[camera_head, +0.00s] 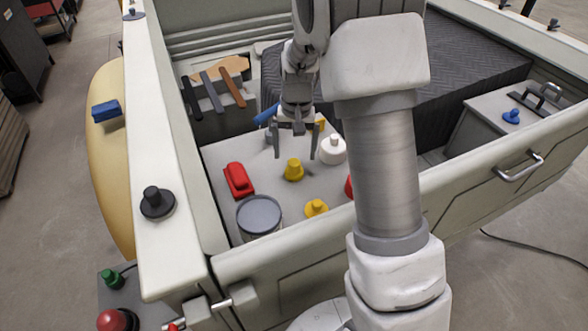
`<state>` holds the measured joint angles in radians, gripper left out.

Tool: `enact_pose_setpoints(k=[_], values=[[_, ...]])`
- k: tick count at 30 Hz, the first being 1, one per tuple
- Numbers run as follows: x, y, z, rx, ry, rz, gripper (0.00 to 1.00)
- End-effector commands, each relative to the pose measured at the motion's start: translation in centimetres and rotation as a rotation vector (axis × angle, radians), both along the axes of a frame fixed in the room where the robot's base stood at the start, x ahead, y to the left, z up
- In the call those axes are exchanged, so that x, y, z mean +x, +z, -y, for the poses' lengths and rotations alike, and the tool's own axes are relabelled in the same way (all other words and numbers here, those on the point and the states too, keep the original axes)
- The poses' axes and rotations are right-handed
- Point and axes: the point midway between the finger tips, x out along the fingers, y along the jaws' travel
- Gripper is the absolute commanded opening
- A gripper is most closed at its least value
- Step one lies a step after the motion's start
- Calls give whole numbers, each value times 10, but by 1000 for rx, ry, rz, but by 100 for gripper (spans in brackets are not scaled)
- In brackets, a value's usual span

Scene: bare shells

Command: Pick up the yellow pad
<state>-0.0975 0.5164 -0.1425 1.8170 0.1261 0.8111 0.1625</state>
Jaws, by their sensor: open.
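Several yellow things are on the light panel (215,160) inside the shell. A yellow knobbed piece (293,170) stands near the middle. A flatter yellow disc with a knob (316,208) lies nearer the front. Another yellow piece (320,122) shows only in part behind my gripper and arm. I cannot tell which one is the pad. My gripper (294,150) is open and empty, pointing down, with its fingers apart just above and behind the middle yellow piece in the picture. I see no contact with it.
A red block (238,180), a grey-lidded tin (259,215) and a white knobbed piece (333,150) stand close by. A red piece (349,187) is mostly hidden by my arm. The shell's front wall (290,245) and left ledge (170,150) rise around the panel.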

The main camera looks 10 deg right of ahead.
Motion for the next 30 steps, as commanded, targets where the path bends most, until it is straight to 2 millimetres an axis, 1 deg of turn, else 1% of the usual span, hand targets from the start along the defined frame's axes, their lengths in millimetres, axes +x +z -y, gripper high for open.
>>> enact_pose_setpoints(k=[5,9,12,15,21,22,23,24,29,30], values=[[-1,-13,0,1,0,-3,97],[-1,-35,-1,0,0,-5,97],[-1,-48,-1,0,0,-3,97],[0,-54,-1,0,0,-1,97],[0,-55,-2,0,0,0,97],[0,-55,-2,0,0,0,95],[0,-55,-2,0,0,0,89],[0,-55,-2,0,0,0,82],[0,-55,-2,0,0,0,53],[0,-55,-2,0,0,0,46]])
